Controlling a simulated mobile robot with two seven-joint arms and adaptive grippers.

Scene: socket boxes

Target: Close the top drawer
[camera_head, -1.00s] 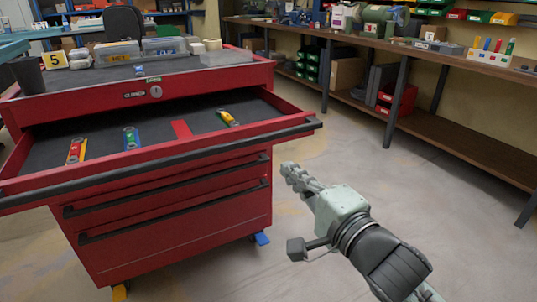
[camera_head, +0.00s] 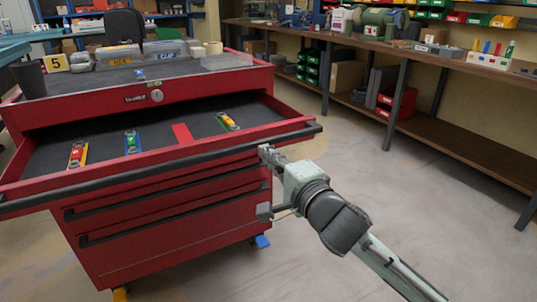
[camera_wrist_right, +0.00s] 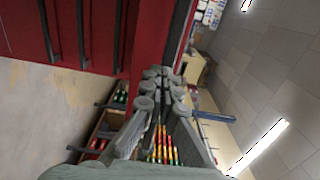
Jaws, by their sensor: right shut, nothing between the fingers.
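The top drawer (camera_head: 60,161) of the red tool cabinet (camera_head: 170,245) is pulled out, with a black handle bar (camera_head: 160,164) along its front edge. In it lie several coloured tool pieces and a red strip (camera_head: 182,133) on a dark liner. My right gripper (camera_head: 265,151) is shut and empty, close to the front of the drawer, just by the handle bar near its right end. I cannot tell if it touches. In the right wrist view its fingers (camera_wrist_right: 160,78) are together beside the red cabinet front (camera_wrist_right: 95,30). My left gripper is not in view.
The lower drawers look shut. Boxes and a number 5 marker (camera_head: 56,63) stand on the cabinet top. A wooden workbench (camera_head: 440,55) with bins runs along the right wall. The floor right of the cabinet is clear.

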